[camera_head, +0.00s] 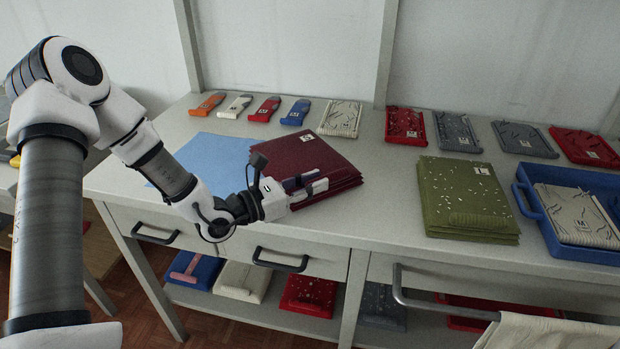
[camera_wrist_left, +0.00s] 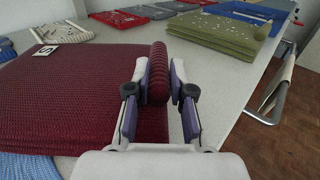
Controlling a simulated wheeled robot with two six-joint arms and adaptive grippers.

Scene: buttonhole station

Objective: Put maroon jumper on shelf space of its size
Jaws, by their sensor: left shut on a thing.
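The folded maroon jumper (camera_head: 328,158) lies on the table top, with a small white tag at its far edge. In the left wrist view the maroon jumper (camera_wrist_left: 75,98) fills the left side, and its tag appears to read S. My left gripper (camera_head: 310,187) is at its near edge. In the left wrist view the gripper (camera_wrist_left: 158,80) has its two fingers on either side of a thick folded edge of the jumper, shut on it. The shelf under the table (camera_head: 225,305) holds several folded garments; size marks there are not readable. My right gripper is not in view.
A light blue cloth (camera_head: 207,158) lies left of the jumper. A green folded stack (camera_head: 465,203) and a blue tray (camera_head: 533,212) with a cream garment stand to the right. Several small folded items line the back. Drawer handles (camera_head: 280,262) and a rail (camera_head: 440,308) project at the front.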

